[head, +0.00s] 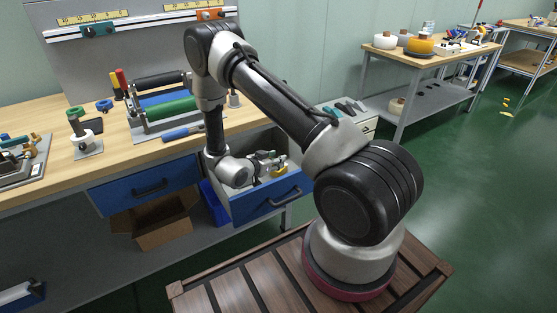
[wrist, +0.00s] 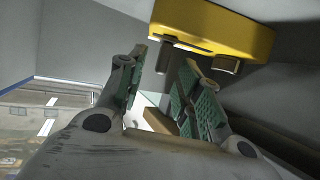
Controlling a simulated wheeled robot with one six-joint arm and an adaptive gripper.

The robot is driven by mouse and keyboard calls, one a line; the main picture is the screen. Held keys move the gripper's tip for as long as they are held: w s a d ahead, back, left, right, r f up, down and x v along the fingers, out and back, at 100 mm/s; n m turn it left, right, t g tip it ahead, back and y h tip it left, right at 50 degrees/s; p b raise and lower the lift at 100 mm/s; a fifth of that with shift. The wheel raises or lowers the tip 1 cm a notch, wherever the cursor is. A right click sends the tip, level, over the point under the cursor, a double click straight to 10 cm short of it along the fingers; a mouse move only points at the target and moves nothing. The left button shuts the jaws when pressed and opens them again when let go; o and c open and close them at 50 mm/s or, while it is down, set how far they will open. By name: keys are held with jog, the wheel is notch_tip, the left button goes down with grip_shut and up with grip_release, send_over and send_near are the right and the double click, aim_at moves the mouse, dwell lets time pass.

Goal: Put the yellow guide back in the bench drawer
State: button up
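The yellow guide (wrist: 215,28) is large at the top of the wrist view, just beyond my fingertips, with dark parts on its underside. In the head view a small yellow patch of it (head: 280,170) shows inside the open bench drawer (head: 268,204), which has a blue front. My gripper (wrist: 166,60) has its green-padded fingers apart, with a clear gap between them. A dark part of the guide shows near the fingertips; I cannot tell whether they touch it.
A closed blue drawer (head: 147,188) is to the left, with an open cardboard box (head: 160,222) beneath. A small cabinet (head: 350,112) stands behind the drawer.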

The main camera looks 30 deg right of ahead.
jog(key=v, duration=0.9)
jog(key=shift+a+r, duration=0.1)
jog(key=shift+r, duration=0.05)
